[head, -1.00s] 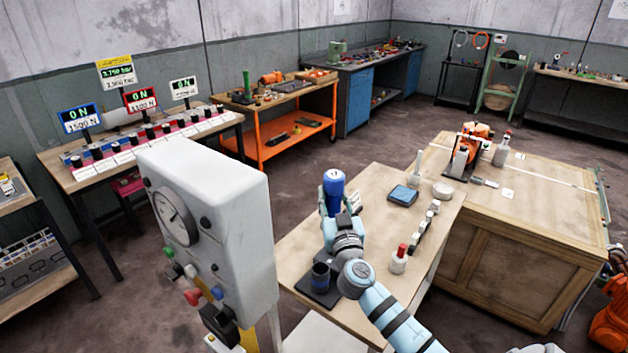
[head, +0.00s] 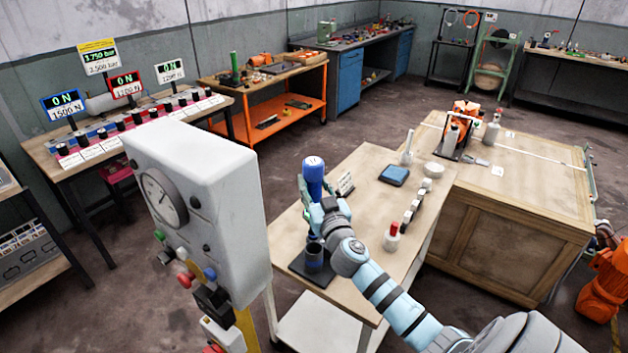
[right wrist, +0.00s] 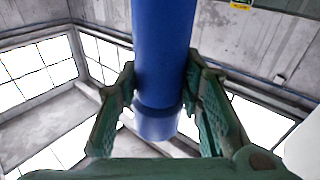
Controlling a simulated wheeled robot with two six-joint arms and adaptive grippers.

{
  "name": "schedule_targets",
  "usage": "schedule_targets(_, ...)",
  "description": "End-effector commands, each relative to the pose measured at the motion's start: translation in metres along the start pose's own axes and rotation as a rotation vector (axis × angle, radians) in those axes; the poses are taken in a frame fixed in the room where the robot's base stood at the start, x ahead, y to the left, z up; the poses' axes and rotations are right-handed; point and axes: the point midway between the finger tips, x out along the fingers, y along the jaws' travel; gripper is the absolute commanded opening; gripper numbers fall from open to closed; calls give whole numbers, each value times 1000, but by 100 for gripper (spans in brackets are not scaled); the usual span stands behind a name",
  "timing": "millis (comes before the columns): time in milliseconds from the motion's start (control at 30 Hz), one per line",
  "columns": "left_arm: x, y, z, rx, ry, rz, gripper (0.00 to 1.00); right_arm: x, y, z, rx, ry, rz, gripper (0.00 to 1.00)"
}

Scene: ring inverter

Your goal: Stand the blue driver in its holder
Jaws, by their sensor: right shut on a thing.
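The blue driver (head: 314,172) is held upright by my right gripper (head: 315,208) in the head view. In the right wrist view the blue driver (right wrist: 163,50) runs between the two green fingers of my right gripper (right wrist: 160,108), which are shut on it. The holder, a dark cup (head: 314,258) on a flat dark base, stands on the wooden table below the gripper. The driver appears in line above the cup and apart from it. My left gripper is not in view.
A grey gauge box (head: 205,190) stands close to the left of the holder. On the wooden table (head: 365,235) are a red-capped bottle (head: 392,238), a row of small dark-and-white pieces (head: 411,211), a blue pad (head: 394,174) and a small sign (head: 345,184).

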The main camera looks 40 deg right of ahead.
Motion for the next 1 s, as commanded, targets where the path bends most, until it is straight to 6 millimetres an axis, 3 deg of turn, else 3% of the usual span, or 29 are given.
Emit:
schedule_targets(33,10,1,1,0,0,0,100,-1,-1,13,-1,1,-1,0)
schedule_targets(600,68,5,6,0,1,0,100,-8,-5,104,0,1,-1,0)
schedule_targets(800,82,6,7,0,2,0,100,-10,-6,123,1,2,0,0)
schedule_targets(1000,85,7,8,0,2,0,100,-10,-6,127,0,2,0,0)
